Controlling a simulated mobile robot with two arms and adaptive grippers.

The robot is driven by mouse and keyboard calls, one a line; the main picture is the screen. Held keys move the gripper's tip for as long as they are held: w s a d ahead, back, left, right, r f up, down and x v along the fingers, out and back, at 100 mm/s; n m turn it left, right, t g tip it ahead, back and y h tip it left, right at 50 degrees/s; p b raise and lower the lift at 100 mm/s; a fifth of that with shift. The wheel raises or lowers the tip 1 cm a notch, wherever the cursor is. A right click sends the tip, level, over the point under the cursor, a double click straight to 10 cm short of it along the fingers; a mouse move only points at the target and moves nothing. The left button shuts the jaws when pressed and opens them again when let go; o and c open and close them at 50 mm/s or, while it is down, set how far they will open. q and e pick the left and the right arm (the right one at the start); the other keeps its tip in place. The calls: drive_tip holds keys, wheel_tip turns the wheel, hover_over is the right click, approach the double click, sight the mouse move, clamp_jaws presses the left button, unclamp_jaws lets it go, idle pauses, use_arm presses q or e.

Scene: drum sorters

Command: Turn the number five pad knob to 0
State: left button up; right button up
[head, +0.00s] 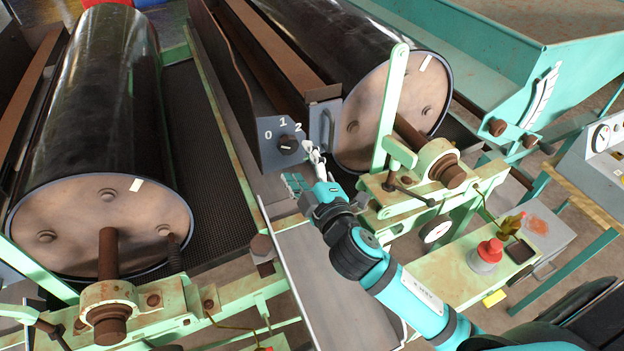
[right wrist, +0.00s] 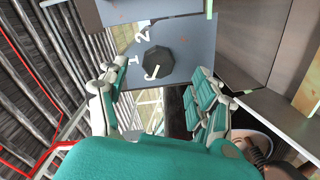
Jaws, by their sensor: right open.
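A black knob (head: 288,145) sits on a grey panel (head: 270,158) at the end of the frame between two drums, with white digits 0, 1 and 2 around it. The knob also shows in the right wrist view (right wrist: 158,62), with 1 and 2 to its left and a white mark partly hidden at its lower-left edge. My right gripper (head: 306,168) is open just below and right of the knob. In the right wrist view its fingers stand apart, with the knob just beyond and between them. No pad number is readable.
A large dark drum (head: 90,90) lies at the left and another (head: 345,50) at the right. A metal handle (head: 327,130) is on the panel's right side. A green upright bar (head: 392,110) and a red button (head: 490,250) are to the right.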

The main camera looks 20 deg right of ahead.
drive_tip(key=s, duration=0.5)
drive_tip(key=shift+s+d, duration=0.1)
drive_tip(key=shift+s, duration=0.3)
